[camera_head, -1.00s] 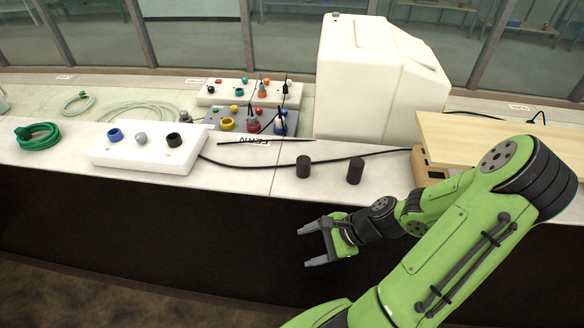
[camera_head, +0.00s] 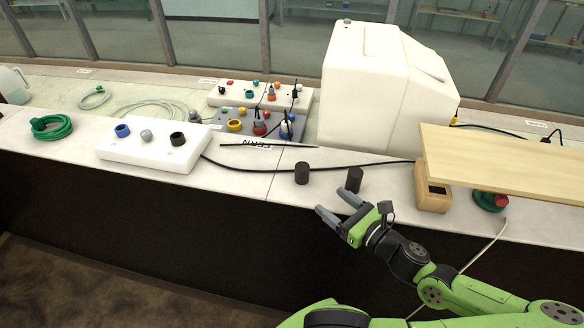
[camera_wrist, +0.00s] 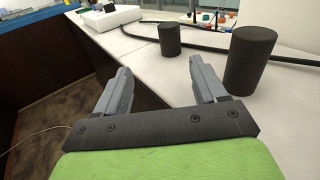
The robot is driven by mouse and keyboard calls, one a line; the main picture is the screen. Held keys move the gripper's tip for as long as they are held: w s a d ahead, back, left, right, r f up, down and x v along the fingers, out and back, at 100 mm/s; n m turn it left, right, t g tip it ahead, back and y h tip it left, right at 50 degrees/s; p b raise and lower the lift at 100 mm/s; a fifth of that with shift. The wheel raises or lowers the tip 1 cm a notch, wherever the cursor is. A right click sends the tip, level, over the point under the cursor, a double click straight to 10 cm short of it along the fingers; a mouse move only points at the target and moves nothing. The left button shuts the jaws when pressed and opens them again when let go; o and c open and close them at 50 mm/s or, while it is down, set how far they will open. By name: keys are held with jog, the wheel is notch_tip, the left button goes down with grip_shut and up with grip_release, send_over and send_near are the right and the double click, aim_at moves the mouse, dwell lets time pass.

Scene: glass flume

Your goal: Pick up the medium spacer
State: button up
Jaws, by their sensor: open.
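Two dark cylindrical spacers stand upright near the bench's front edge. The left spacer (camera_head: 302,173) looks a little shorter than the right spacer (camera_head: 354,179); which is the medium one I cannot tell for sure. In the wrist view the left spacer (camera_wrist: 170,40) is ahead, between the finger lines and towards the right finger. The right spacer (camera_wrist: 250,62) stands beyond and right of the right finger. My gripper (camera_head: 336,204) is open and empty at the bench's front edge, short of both spacers. Its two grey fingers also show in the wrist view (camera_wrist: 158,68).
A black cable (camera_head: 385,163) runs behind the spacers. A wooden box (camera_head: 431,195) under a pale board (camera_head: 510,165) stands to the right. A white block with knobs (camera_head: 150,155) lies left, and a large white housing (camera_head: 370,85) behind. Bare bench (camera_head: 245,183) lies left of the spacers.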

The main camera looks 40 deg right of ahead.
aim_at(298, 164)
jog(key=shift+w+d+r+m+h, duration=0.1)
jog(key=shift+d+r+m+h, duration=0.2)
jog(key=shift+d+m+h, duration=0.15)
jog(key=shift+w+d+r+t, duration=0.1)
jog(key=shift+w+d+t, duration=0.05)
jog(key=shift+w+t, duration=0.2)
jog(key=w+b, duration=0.1)
jog(key=w, duration=1.4)
jog(key=shift+d, duration=0.15)
jog(key=shift+c, duration=0.8)
jog(key=c, duration=0.9)
